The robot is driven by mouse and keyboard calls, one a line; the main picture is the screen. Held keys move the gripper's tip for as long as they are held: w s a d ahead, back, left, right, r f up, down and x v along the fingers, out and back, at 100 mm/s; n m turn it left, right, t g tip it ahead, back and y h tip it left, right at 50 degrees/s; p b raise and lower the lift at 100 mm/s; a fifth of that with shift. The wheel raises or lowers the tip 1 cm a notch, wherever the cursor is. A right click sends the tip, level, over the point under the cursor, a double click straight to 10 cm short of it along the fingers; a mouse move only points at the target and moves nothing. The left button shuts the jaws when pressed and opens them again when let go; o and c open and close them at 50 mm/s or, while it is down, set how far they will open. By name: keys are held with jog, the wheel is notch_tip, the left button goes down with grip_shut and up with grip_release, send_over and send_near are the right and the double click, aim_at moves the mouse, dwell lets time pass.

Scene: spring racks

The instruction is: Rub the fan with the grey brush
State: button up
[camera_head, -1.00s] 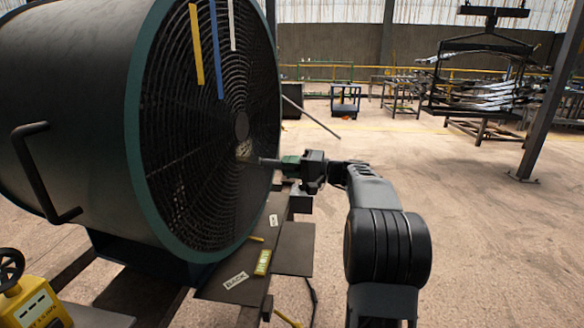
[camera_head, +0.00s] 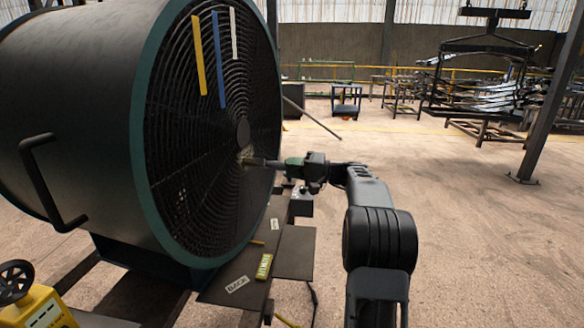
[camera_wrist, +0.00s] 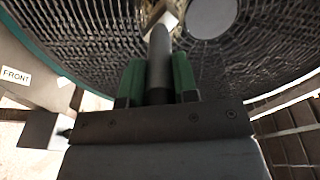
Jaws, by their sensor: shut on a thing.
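The fan (camera_head: 205,150) is a large dark drum with a green rim and a round wire grille, at the left of the head view. Its grille (camera_wrist: 85,35) fills the top of the wrist view. My gripper (camera_head: 296,168), with green fingers, is shut on the grey brush (camera_head: 265,162) in front of the grille. The brush handle (camera_wrist: 160,65) stands between the green fingers in the wrist view. Its pale bristle end is at the grille just below the hub, seemingly touching; exact contact is hard to tell.
Yellow, blue and white strips hang on the upper grille. A dark bench (camera_head: 285,255) with a BACK label and a yellow item (camera_head: 264,266) lies below the fan. A yellow device (camera_head: 35,305) stands at lower left. Open floor (camera_head: 470,240) lies to the right.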

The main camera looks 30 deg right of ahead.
jog(key=w+d+p, duration=0.1)
jog(key=w+p, duration=0.1)
jog(key=w+d+p, duration=0.2)
jog(key=shift+d, duration=0.25)
dwell(0.3)
jog(key=s+a+b, duration=0.6)
jog(key=b, duration=0.4)
jog(key=shift+s, duration=0.35)
dwell(0.5)
